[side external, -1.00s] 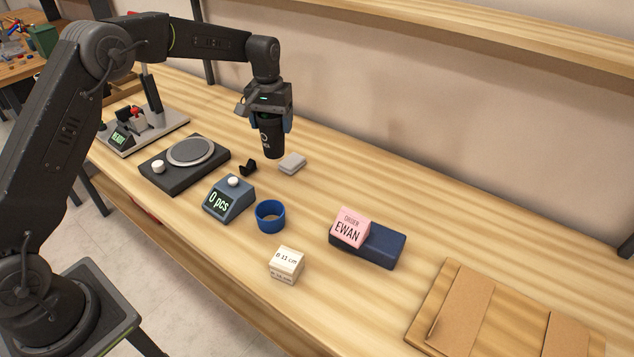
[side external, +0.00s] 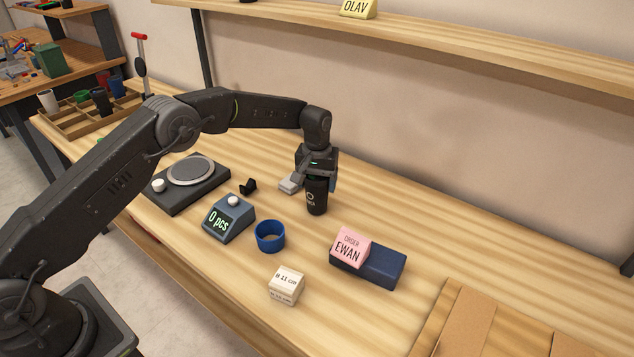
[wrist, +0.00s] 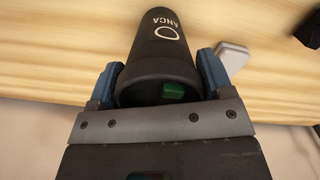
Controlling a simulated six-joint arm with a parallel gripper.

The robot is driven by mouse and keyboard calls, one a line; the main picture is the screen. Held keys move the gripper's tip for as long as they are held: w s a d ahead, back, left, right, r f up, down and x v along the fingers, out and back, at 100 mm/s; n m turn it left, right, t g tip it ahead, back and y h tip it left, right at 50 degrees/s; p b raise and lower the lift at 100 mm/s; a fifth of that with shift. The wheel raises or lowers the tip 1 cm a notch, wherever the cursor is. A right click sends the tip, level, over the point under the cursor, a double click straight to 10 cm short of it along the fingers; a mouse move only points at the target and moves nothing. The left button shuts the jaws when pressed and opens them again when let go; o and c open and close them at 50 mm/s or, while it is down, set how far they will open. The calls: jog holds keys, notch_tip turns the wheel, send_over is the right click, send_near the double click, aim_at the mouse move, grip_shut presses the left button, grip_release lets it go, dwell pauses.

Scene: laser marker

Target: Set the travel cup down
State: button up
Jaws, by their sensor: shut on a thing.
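The travel cup (side external: 316,197) is black and upright, with a ring mark and pale lettering on its side. In the wrist view the cup (wrist: 160,45) reads "ANCA", and a green piece shows on its near end. My gripper (side external: 318,180) is shut on the cup near its top, with one blue finger on each side of it; the gripper (wrist: 158,82) also shows in the wrist view. The cup's base is at or just above the wooden bench (side external: 450,240), right of a small grey block (side external: 290,185). I cannot tell whether it touches.
A pink "EWAN" sign (side external: 349,249) sits on a navy block (side external: 382,267) to the right. A turntable device (side external: 188,182) is left. Bench behind the navy block is clear.

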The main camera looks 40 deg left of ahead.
jog(key=shift+f, duration=0.25)
jog(key=shift+o, duration=1)
jog(key=shift+f, duration=0.1)
jog(key=o, duration=0.5)
jog(key=shift+c, duration=0.2)
notch_tip(320, 180, up, 12)
jog(key=shift+r, duration=0.2)
